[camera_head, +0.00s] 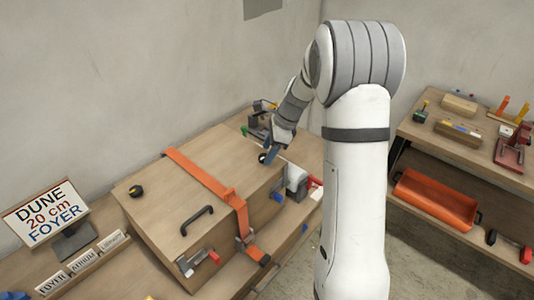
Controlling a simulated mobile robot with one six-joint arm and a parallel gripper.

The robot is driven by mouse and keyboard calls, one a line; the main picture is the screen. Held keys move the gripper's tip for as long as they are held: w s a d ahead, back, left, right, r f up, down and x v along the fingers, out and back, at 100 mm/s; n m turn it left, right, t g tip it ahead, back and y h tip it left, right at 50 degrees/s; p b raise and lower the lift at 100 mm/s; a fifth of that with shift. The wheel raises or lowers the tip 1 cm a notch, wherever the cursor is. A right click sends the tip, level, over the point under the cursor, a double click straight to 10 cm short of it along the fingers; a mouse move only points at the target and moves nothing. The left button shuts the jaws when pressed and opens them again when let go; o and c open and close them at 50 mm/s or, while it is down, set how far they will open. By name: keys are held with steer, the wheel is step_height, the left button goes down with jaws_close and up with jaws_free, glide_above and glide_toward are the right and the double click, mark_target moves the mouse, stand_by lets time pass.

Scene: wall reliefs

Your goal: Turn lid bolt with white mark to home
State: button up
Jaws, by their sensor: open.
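A wooden crate (160,219) with a flat wooden lid (190,180) stands on the bench. A black round bolt knob (137,191) sits near the lid's left corner, clear of my arm. Another small dark round bolt (262,158) sits near the lid's far right corner. My gripper (268,156) is open, pointing down right at this far bolt. Whether the fingers touch or surround it is too small to tell. A white mark cannot be made out on either bolt. My white arm hides part of the bench to the right.
An orange strap (208,178) with a buckle crosses the lid. A black handle (197,221) and a red-tipped latch (197,262) are at the front. A shelf with an orange tray (436,202) stands right.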

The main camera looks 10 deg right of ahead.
steer(key=v, duration=0.6)
steer(key=shift+b, duration=0.3)
